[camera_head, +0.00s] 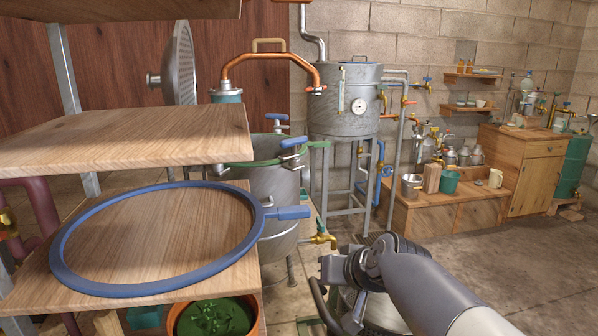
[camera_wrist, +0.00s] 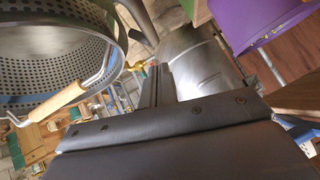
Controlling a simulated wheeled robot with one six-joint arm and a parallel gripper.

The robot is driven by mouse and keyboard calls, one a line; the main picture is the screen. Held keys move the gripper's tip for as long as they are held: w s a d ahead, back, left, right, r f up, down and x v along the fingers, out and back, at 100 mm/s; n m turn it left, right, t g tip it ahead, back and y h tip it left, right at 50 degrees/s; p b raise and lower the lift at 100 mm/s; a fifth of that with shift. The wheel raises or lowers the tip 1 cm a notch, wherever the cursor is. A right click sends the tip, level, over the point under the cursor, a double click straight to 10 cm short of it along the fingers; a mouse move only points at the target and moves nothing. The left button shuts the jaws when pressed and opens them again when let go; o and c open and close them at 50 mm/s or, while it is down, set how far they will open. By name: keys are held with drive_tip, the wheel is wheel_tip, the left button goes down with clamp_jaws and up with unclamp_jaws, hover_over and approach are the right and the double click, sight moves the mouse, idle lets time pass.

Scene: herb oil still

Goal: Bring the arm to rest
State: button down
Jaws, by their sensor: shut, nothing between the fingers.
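My arm (camera_head: 425,285) reaches in from the lower right in the head view, bent at a dark wrist joint. My gripper (camera_wrist: 155,85) shows in the wrist view as dark narrow fingers, shut with nothing held. Its dark housing fills the bottom of that view. In the head view the gripper end is partly hidden and hard to make out near the wrist. A perforated metal basket (camera_wrist: 55,45) with a wooden-gripped wire handle (camera_wrist: 60,103) is at the left of the wrist view, apart from the fingers.
A blue ring (camera_head: 155,285) lies on the wooden shelf (camera_head: 20,290) at left, its tab projecting right. A metal pot (camera_head: 275,190) and a tank with gauge (camera_head: 345,110) stand behind. A purple object (camera_wrist: 265,22) is upper right in the wrist view. Floor at right (camera_head: 540,260) is clear.

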sight(316, 292)
drive_tip(key=f, duration=0.1)
drive_tip(key=w+f+b, duration=0.1)
drive_tip(key=a+f, duration=0.1)
drive_tip(key=f, duration=0.1)
drive_tip(key=shift+w+f+b, duration=0.1)
drive_tip(key=shift+w+b, duration=0.25)
drive_tip(key=shift+a+f+b, duration=0.3)
drive_tip(key=shift+f+b, duration=0.1)
drive_tip(key=shift+f, duration=0.35)
